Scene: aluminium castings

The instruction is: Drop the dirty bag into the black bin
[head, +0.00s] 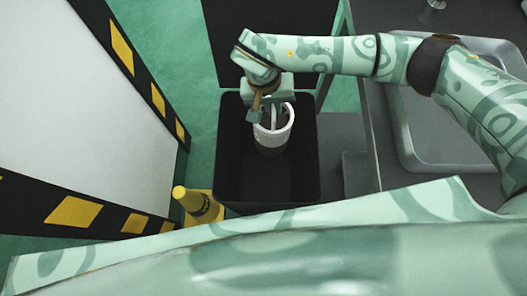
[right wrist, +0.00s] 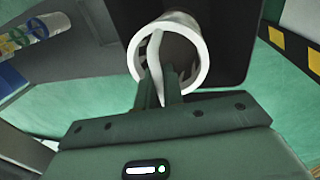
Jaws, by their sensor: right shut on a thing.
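The dirty bag (head: 273,137) looks like a short round sleeve with a thick white rim and a darker, brownish lower part. My right gripper (head: 266,110) is shut on its rim from above. The bag hangs over the black bin (head: 225,150), within the outline of its opening; its exact height above the bin floor is hard to tell. In the right wrist view the fingers (right wrist: 162,88) pinch the wall of the bag (right wrist: 192,28), with the dark bin (right wrist: 238,25) behind it. My left gripper is not in view.
A white panel (head: 70,110) with black and yellow striped edges lies left of the bin. A yellow post-like object (head: 196,203) stands at the bin's lower left. A grey counter with a sink basin (head: 425,150) is on the right. Green floor shows between.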

